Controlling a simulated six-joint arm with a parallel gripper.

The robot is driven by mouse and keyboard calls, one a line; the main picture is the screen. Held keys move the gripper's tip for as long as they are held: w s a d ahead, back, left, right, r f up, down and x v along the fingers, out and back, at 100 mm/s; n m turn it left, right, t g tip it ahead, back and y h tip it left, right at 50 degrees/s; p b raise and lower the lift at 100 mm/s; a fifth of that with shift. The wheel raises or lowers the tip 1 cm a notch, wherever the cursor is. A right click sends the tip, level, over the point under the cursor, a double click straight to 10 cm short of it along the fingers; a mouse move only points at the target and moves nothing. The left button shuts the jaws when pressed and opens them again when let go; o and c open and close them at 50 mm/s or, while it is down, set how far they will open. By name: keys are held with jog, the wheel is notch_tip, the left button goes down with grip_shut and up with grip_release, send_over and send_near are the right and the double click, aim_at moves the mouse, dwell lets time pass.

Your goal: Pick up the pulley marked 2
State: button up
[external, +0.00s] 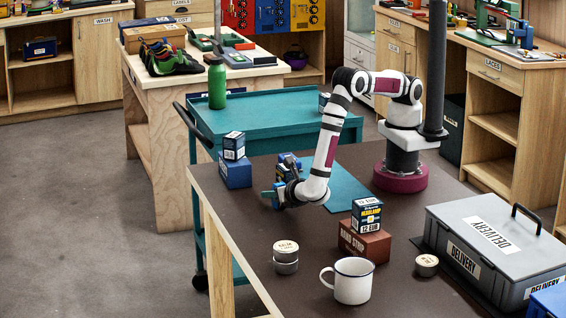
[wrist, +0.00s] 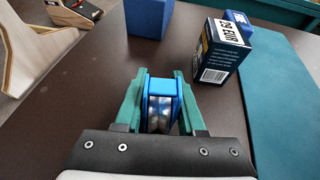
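My gripper (wrist: 162,82) points down low over the brown tabletop, and its two green fingers lie against both sides of a blue pulley (wrist: 161,104). The pulley has blue side plates and a silver wheel between them. No number on it can be read from here. In the external view my gripper (external: 278,196) is at the table's left part, and the pulley cannot be made out clearly there. I cannot tell whether the pulley still touches the table.
A dark blue box with a price label (wrist: 222,50) stands just beyond the pulley to the right. A plain blue box (wrist: 149,18) stands farther off. A teal mat (wrist: 285,100) lies at right. A white mug (external: 352,282), tins and a grey delivery case (external: 490,262) occupy the table's front.

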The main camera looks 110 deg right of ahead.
grip_shut()
